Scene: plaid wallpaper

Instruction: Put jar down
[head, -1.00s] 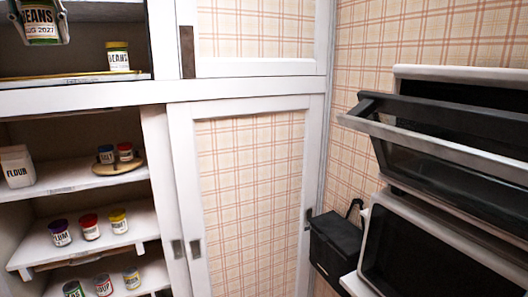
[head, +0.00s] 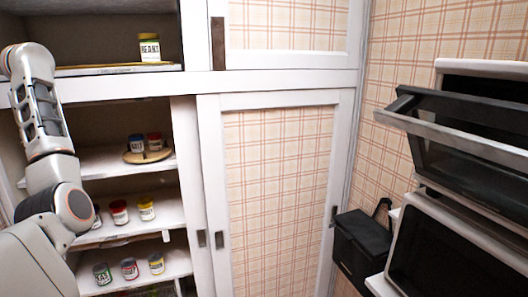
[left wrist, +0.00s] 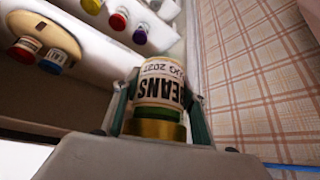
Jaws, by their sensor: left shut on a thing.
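My right gripper is in neither view.
Another beans jar (head: 149,48) stands on the upper shelf (head: 110,69). Lower shelves hold several small jars; two stand on a round wooden board (head: 147,157). A closed cabinet door (head: 275,190) is in the middle. A black appliance with an open door (head: 455,140) juts out at right.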

